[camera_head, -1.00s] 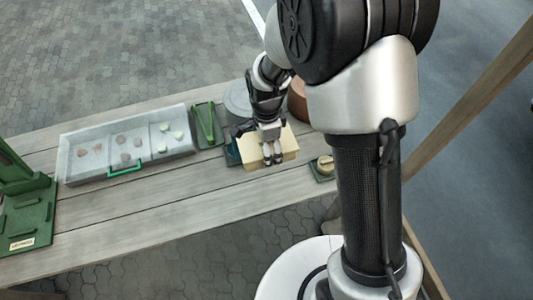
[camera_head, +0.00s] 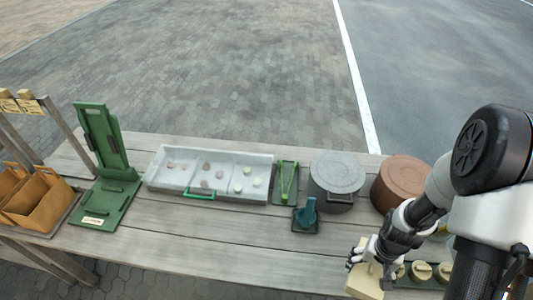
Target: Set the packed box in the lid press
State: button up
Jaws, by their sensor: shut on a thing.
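The packed box (camera_head: 364,285) is a pale tan box at the table's front edge, right of the middle, partly hidden by my gripper and arm. My gripper (camera_head: 360,262) is shut on it. I cannot tell whether the box touches the table. The lid press appears to be the green stand (camera_head: 119,190) on the left of the table, with a flat base, raised blocks, a tall upright board and a small label at the front. The press bed looks empty. My gripper is far to the right of it.
A grey tray (camera_head: 160,183) with several small lumps lies between press and box. Beside it are a green tool (camera_head: 287,182), a teal tool (camera_head: 306,214), a grey pot (camera_head: 337,178) and a brown pot (camera_head: 401,182). Orange-brown bins (camera_head: 40,205) stand far left. The front table strip is clear.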

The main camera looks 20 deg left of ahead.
aim_at(105, 201)
jog(key=j+u, duration=0.2)
jog(key=j, duration=1.6)
jog(key=j+u, duration=0.25)
jog(key=j, duration=1.6)
